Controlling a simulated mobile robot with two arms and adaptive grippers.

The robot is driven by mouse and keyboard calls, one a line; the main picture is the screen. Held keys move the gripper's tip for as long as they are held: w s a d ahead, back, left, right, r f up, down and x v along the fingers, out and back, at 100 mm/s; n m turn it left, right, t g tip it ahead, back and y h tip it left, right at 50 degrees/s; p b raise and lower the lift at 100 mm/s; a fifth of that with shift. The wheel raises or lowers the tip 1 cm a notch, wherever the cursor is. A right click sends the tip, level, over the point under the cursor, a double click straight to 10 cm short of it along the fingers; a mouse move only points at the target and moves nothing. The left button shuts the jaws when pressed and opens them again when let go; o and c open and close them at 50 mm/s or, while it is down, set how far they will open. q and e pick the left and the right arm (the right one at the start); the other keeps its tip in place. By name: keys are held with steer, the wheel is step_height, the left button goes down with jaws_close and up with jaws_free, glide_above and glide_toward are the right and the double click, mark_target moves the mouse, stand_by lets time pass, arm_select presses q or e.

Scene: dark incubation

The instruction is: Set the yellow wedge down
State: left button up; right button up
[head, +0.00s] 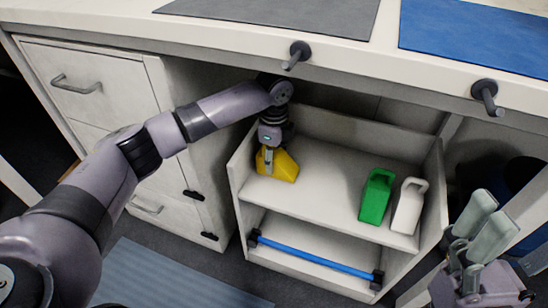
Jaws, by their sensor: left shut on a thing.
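The yellow wedge (284,167) is at the left end of the upper shelf of an open white cabinet (318,180). My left gripper (266,160) reaches down under the counter and is shut on the wedge, covering its left part. The wedge is at or very close to the shelf surface; I cannot tell whether it touches. My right gripper (487,222) is at the lower right, away from the shelf, with its two fingers pointing up; how far apart they are is unclear.
A green jug-like container (375,198) and a white one (408,207) stand at the shelf's right end. The shelf's middle is clear. A blue bar (315,262) crosses the lower level. The counter edge (352,68) with dark knobs (299,53) overhangs above. Drawers (88,85) stand at left.

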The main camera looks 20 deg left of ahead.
arm_select(q)
steer(key=o, duration=1.4)
steer(key=shift+c, duration=0.2)
